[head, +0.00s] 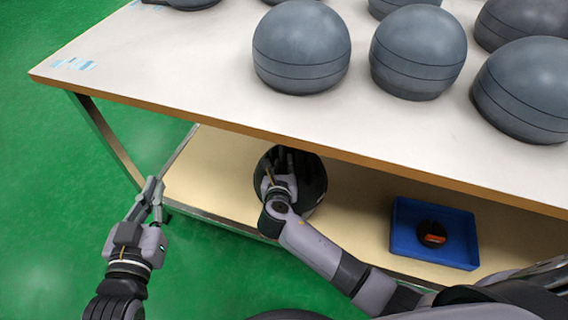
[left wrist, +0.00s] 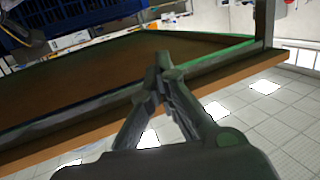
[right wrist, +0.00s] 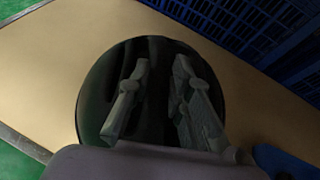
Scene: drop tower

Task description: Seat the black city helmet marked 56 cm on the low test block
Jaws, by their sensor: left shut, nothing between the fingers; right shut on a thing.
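A dark, round helmet (head: 314,180) sits on the lower shelf under the table, in the middle of the head view. Its size marking cannot be read. My right gripper (head: 280,165) reaches in under the tabletop and is shut on this helmet. In the right wrist view the dark shell (right wrist: 98,92) lies around and between the fingers (right wrist: 160,78), with dark gaps in it. My left gripper (head: 152,188) is shut and empty over the green floor, left of the shelf. Its fingertips meet in the left wrist view (left wrist: 164,66). I cannot make out the low test block.
Several grey domes (head: 301,45) stand on the tabletop (head: 190,60) above the shelf. A blue tray (head: 404,218) holding a small dark object with an orange mark (head: 432,234) stands on the shelf to the right. The tabletop edge overhangs the helmet. Green floor lies open at left.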

